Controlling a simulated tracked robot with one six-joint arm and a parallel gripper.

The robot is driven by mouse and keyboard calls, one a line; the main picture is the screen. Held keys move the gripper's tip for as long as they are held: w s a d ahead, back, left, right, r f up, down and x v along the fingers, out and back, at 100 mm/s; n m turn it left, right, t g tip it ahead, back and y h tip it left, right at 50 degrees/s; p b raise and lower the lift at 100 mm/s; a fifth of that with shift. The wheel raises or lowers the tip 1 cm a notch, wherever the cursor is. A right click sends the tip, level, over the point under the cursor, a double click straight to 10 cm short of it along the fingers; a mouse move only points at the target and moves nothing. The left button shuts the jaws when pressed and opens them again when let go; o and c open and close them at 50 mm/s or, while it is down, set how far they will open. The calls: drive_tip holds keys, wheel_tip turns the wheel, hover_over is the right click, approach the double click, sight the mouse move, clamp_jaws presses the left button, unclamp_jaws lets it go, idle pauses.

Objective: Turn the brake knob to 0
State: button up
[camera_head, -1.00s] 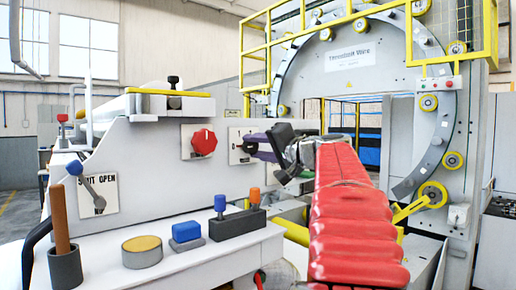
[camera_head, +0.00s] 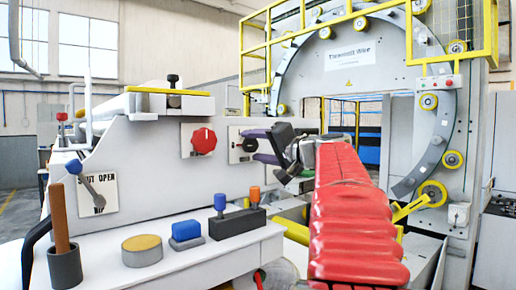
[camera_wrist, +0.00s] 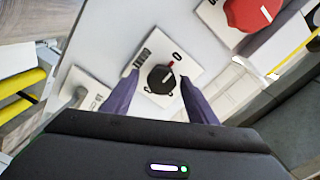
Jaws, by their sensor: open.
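The brake knob seems to be the black knob (camera_wrist: 161,78) with a red pointer mark, on a white plate (camera_wrist: 155,98) in the wrist view. In the head view its black body (camera_head: 249,145) shows on the grey panel, partly behind my gripper. My gripper (camera_wrist: 158,88) is open, with one purple finger on each side of the knob in the wrist view and a gap to it on both sides. In the head view the fingers (camera_head: 264,146) point left at the panel close to the knob. I cannot tell whether they touch it.
A red knob (camera_head: 204,141) sits left of the black one on the same panel; it also shows in the wrist view (camera_wrist: 250,12). A lever switch (camera_head: 91,186) is farther left. A shelf below holds a blue block (camera_head: 186,231) and a dark holder (camera_head: 236,222) with two plugs.

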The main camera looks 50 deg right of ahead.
drive_tip(key=s+a, duration=0.1)
drive_tip(key=s, duration=1.2)
drive_tip(key=shift+s+a, duration=0.25)
drive_tip(key=shift+s, duration=0.1)
drive_tip(key=shift+f, duration=0.15)
